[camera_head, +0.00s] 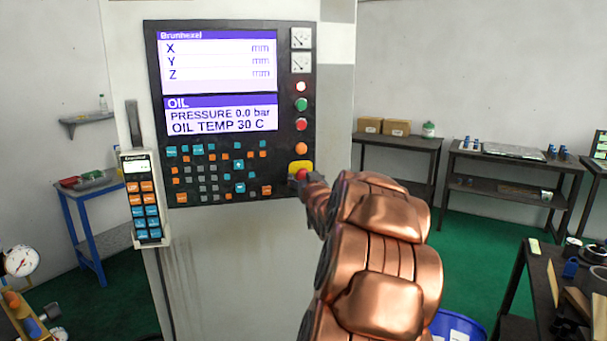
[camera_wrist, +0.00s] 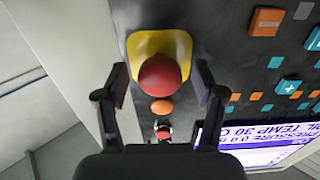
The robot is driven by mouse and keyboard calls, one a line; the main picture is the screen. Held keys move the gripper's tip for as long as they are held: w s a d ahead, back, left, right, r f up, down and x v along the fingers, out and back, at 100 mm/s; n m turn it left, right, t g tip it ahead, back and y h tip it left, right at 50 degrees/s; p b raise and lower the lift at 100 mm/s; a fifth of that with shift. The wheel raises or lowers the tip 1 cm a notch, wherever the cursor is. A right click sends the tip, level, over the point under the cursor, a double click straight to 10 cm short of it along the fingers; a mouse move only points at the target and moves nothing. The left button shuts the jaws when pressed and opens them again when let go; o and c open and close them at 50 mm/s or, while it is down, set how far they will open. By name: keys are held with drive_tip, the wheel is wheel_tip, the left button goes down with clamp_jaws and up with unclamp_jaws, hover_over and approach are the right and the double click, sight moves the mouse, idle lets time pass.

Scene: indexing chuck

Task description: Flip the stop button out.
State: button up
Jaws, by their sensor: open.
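The stop button (camera_wrist: 160,75) is a red round knob on a yellow plate (camera_wrist: 181,44), standing between the two fingers of my gripper in the wrist view. In the head view the red button (camera_head: 302,174) shows at the lower right of the control panel (camera_head: 230,196), on its yellow plate (camera_head: 300,164). My gripper (camera_wrist: 160,80) is open, with one dark finger on each side of the button. A gap seems to show on both sides; whether a finger touches it I cannot tell. In the head view my copper-coloured arm hides most of the gripper.
An orange button (camera_head: 301,148) sits just above the stop button, with red and green buttons higher up. A handheld pendant (camera_head: 144,198) hangs on the panel's left. Work tables (camera_head: 507,156) stand at the right, away from the machine.

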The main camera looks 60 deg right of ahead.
drive_tip(key=shift+w+d, duration=0.4)
clamp_jaws()
idle(0.4)
